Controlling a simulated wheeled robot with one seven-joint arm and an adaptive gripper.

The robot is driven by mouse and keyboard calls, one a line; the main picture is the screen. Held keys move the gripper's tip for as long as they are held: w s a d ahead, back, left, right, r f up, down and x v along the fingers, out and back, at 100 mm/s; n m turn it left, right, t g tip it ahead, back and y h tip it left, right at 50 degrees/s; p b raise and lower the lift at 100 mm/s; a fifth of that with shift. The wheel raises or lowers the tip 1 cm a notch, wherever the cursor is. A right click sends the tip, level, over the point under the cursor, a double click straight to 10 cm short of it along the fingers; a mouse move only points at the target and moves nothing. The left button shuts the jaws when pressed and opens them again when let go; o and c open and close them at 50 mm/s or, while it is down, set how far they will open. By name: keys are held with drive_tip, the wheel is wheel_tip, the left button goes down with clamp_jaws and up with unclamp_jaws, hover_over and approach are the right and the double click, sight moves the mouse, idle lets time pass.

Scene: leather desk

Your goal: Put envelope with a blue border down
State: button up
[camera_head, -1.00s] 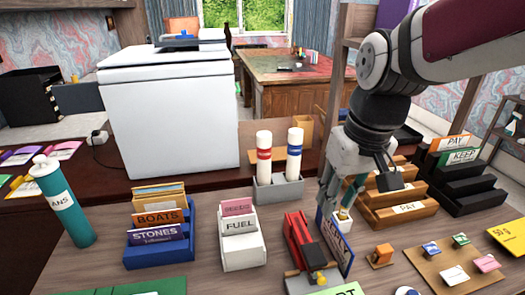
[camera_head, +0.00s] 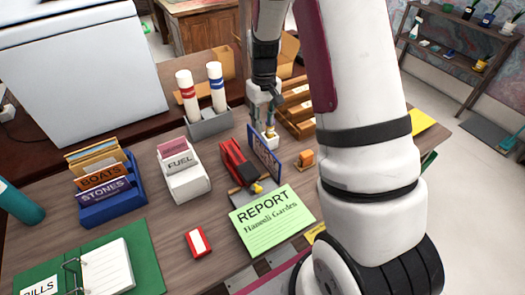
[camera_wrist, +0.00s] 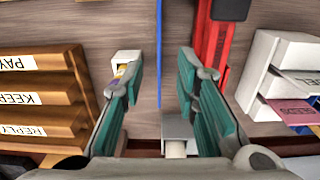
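A flat upright panel with a blue border (camera_head: 264,158) stands on the desk beside the red object. It may be the envelope, but I cannot tell for sure. My gripper (camera_head: 268,112) points down just above and behind it. In the wrist view my gripper's teal fingers (camera_wrist: 162,90) are spread apart. A thin blue edge (camera_wrist: 160,50) runs upward in the picture between them, seen edge-on, with a visible gap on each side. No envelope is clearly gripped. The panel's lower end is hidden in the wrist view.
A wooden tray (camera_wrist: 40,95) with PAY, KEEP and REPLY labels lies on one side of my gripper. The red object (camera_head: 234,160) and white FUEL box (camera_head: 188,182) are on the other. A green REPORT sheet (camera_head: 272,220) lies in front. My arm blocks the right side.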

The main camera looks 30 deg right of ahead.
sight(263, 143)
wheel_tip(263, 143, down, 8)
drive_tip(key=shift+r, duration=0.1)
drive_tip(key=shift+w+d+f+p, duration=0.1)
drive_tip(key=shift+f+p, duration=0.1)
drive_tip(key=shift+f, duration=0.65)
drive_tip(key=shift+w+a+f+p, duration=0.1)
drive_tip(key=shift+f+p, duration=0.15)
drive_tip(key=shift+f, duration=0.55)
drive_tip(key=shift+w+d+f+p, duration=0.1)
drive_tip(key=shift+f+p, duration=0.1)
drive_tip(key=shift+f, duration=0.65)
clamp_jaws()
